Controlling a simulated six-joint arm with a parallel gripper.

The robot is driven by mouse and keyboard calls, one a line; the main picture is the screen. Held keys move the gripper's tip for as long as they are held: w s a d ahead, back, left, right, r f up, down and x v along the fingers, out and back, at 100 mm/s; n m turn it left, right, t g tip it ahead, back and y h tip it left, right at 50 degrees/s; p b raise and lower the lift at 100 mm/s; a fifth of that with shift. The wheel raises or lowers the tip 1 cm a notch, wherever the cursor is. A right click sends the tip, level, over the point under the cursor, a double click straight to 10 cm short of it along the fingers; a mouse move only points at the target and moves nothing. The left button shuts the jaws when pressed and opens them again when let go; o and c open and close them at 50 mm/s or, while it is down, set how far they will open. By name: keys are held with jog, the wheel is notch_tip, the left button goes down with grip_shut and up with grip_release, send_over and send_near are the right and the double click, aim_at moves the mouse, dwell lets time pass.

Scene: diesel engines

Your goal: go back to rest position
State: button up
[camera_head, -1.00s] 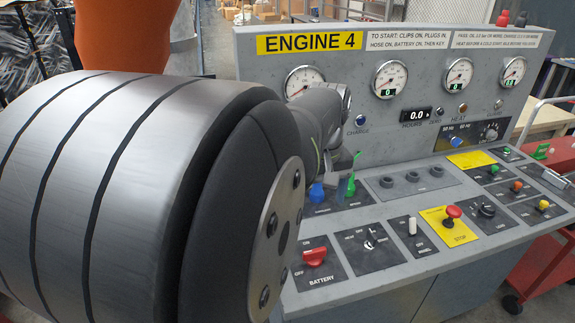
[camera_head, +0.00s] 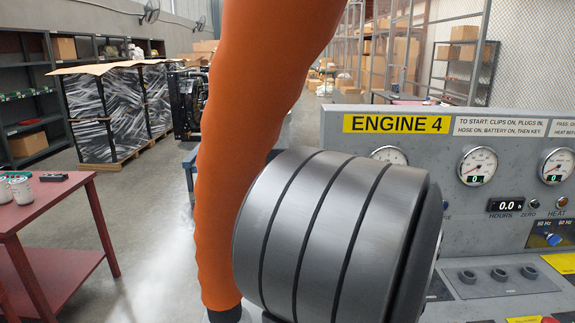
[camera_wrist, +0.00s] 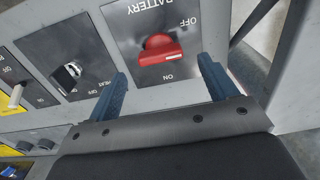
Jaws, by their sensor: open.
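My gripper (camera_wrist: 163,88) is open in the wrist view, with its two blue fingers apart and nothing between them. Beyond the fingertips is the red battery switch (camera_wrist: 160,52) on its dark plate, marked OFF and ON, which appears upside down here. The gripper looks apart from the switch. In the head view my large grey arm joint and orange arm link fill the middle and hide the gripper and the left part of the Engine 4 console (camera_head: 455,125).
A black selector knob (camera_wrist: 68,76) and a white toggle (camera_wrist: 16,96) sit beside the battery plate. In the head view a red table (camera_head: 40,205) with cans stands at left. Wrapped pallets (camera_head: 110,110) and shelves stand behind. Open floor lies between table and console.

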jog(key=shift+f, duration=2.4)
jog(key=shift+r, duration=0.2)
